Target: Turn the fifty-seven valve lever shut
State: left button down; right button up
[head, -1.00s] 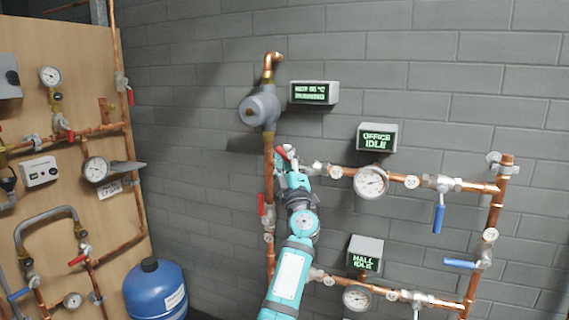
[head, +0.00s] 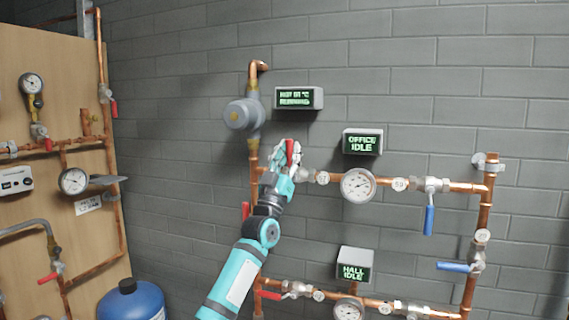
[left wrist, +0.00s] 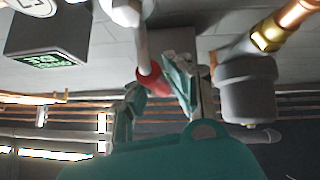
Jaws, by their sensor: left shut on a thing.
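A red valve lever (head: 291,150) stands roughly upright at the left end of the upper copper pipe, the one below the OFFICE display. My left gripper (head: 284,160) is shut on this lever. In the left wrist view the red lever (left wrist: 153,82) lies between the two teal fingers of the gripper (left wrist: 155,92). The valve body is largely hidden behind my gripper and arm in the head view. A round white tag (head: 323,178) sits on the pipe just right of it; its number is too small to read surely. My right gripper is out of view.
A grey pump (head: 243,114) is above left of the lever. The OFFICE display (head: 362,142) reads IDLE, and a gauge (head: 358,185) is below it. Blue levers (head: 429,220) are at the right. A blue tank (head: 129,301) stands at lower left.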

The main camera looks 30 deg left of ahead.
pick_arm(q)
jog(key=shift+w+d+m+h+b, duration=0.1)
jog(key=shift+d+m+h+b, duration=0.1)
jog(key=shift+m+h, duration=0.45)
jog(key=shift+d+m+h+b, duration=0.15)
jog(key=shift+m+h, duration=0.4)
jog(key=shift+m, duration=0.1)
jog(key=shift+h, duration=0.3)
jog(key=c, duration=1.2)
grip_release()
jog(key=shift+d, duration=0.1)
jog(key=v, duration=1.2)
